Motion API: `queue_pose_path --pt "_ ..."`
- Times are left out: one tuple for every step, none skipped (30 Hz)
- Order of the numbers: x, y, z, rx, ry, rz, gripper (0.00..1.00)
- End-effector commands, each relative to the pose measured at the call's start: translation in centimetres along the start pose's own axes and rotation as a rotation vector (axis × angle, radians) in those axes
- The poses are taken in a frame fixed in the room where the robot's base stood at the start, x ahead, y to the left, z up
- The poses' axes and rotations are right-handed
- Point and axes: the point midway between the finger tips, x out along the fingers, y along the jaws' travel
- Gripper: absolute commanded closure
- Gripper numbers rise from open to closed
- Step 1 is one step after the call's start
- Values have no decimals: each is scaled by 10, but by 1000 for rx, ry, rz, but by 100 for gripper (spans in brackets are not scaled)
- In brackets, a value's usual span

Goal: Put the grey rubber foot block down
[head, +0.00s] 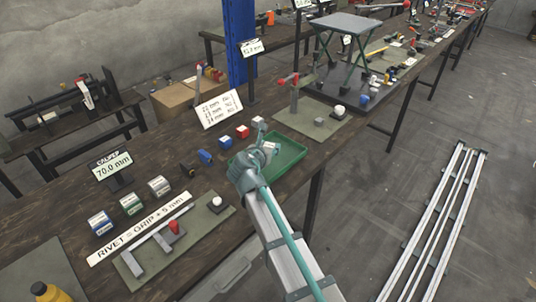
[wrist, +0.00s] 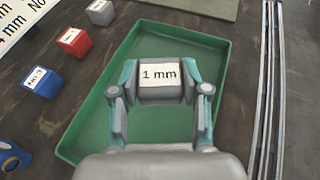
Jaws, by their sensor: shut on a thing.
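My gripper (head: 266,150) is over the green tray (head: 293,168). In the wrist view my gripper (wrist: 160,90) is shut on a grey block (wrist: 160,97) with a white label reading "1 mm". The block sits level between the two fingertips. The green tray (wrist: 165,47) lies below it, and its visible floor is empty. I cannot tell exactly how high the block is above the tray floor. The arm hides part of the tray's left side in the head view.
Red (wrist: 75,42), blue (wrist: 42,83) and grey (wrist: 101,12) cubes stand left of the tray. A blue item (head: 206,157) lies nearby on the bench. White rails (head: 440,215) run along the floor at right.

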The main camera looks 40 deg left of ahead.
Motion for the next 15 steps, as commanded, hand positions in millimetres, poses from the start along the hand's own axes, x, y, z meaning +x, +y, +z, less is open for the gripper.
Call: queue_pose_path --pt "6 2 -2 0 1 -1 88" --pt "7 3 -3 1 1 -1 88" --pt "8 4 -4 1 0 -1 88" --pt "9 4 -5 1 0 -1 88" --pt "10 4 -6 1 0 -1 88" --pt "12 5 -7 1 0 -1 88" --pt "13 5 -8 0 0 -1 88" --pt "15 6 -9 0 0 -1 88" --pt "19 8 -11 -1 1 -1 88" --pt "22 9 -13 -1 1 -1 88" --pt "23 8 -17 -1 1 -1 88" --pt "25 8 -23 -1 1 -1 88" --pt "26 8 -27 -1 1 0 88" --pt "28 8 -31 -1 2 -1 88" --pt "29 8 -36 -1 1 -1 88"
